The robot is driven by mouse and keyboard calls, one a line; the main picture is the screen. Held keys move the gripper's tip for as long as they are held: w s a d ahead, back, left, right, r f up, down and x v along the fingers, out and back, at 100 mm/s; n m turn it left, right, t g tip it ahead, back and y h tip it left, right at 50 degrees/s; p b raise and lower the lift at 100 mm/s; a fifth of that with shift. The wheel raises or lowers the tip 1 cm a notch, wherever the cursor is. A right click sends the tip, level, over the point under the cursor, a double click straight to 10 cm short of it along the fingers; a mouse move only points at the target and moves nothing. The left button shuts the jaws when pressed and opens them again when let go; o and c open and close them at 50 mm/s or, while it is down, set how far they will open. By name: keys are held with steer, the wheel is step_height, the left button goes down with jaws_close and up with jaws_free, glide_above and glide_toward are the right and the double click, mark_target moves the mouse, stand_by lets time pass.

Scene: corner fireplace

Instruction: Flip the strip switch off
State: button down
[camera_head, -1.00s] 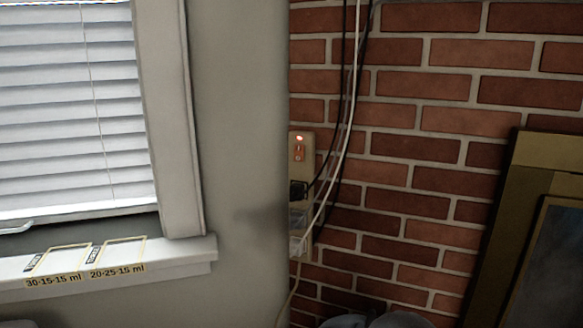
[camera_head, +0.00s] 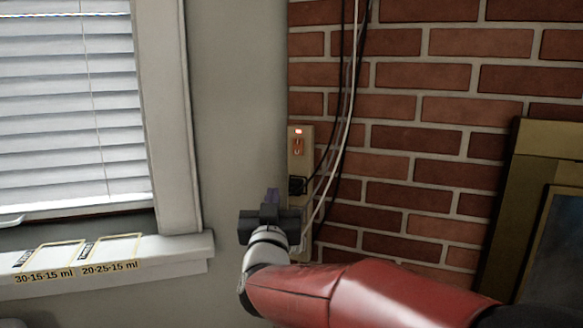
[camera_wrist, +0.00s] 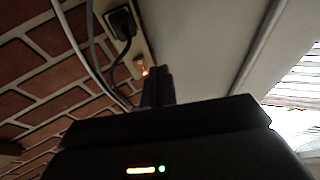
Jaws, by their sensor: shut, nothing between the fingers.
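The beige power strip (camera_head: 308,168) is mounted upright at the corner where the grey wall meets the brick. Its orange-red switch (camera_head: 298,146) is near the top, under a small lit red light (camera_head: 298,131). My gripper (camera_head: 272,194) is shut and empty, its purple fingers pointing up, below and left of the switch in the head view. It hides part of the lower strip. In the wrist view, the strip (camera_wrist: 141,38) runs up behind my fingers (camera_wrist: 157,74). The glowing light (camera_wrist: 146,72) shows just left of the fingertips; contact cannot be told.
A black plug (camera_head: 297,187) sits in the strip, and black and white cables (camera_head: 349,100) hang along the bricks.

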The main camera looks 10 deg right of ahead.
mark_target(297, 147)
steer(key=shift+s+a+r+m+h+b, duration=0.25)
steer(key=shift+m+h, duration=0.5)
steer(key=shift+h, duration=0.85)
steer(key=shift+s+a+f+m+h+b, duration=0.15)
steer(key=shift+s+m+h, duration=0.4)
steer(key=shift+h, duration=1.05)
steer(key=shift+s+a+r+m+h+b, duration=0.15)
steer(key=shift+m+h, duration=0.75)
steer(key=shift+h, duration=0.7)
steer(key=shift+d, duration=0.1)
steer(key=shift+w+d+f+p+x, duration=0.15)
steer(key=shift+w+f+p+x, duration=0.2)
steer(key=shift+x, duration=1.75)
steer(key=shift+w+d+f+p+x, duration=0.15)
steer(key=shift+f+p+x, duration=0.35)
steer(key=shift+x, duration=1.65)
steer(key=shift+w+d+f+p+x, duration=0.15)
steer(key=shift+w+f+p+x, duration=0.2)
steer(key=shift+x, duration=1.75)
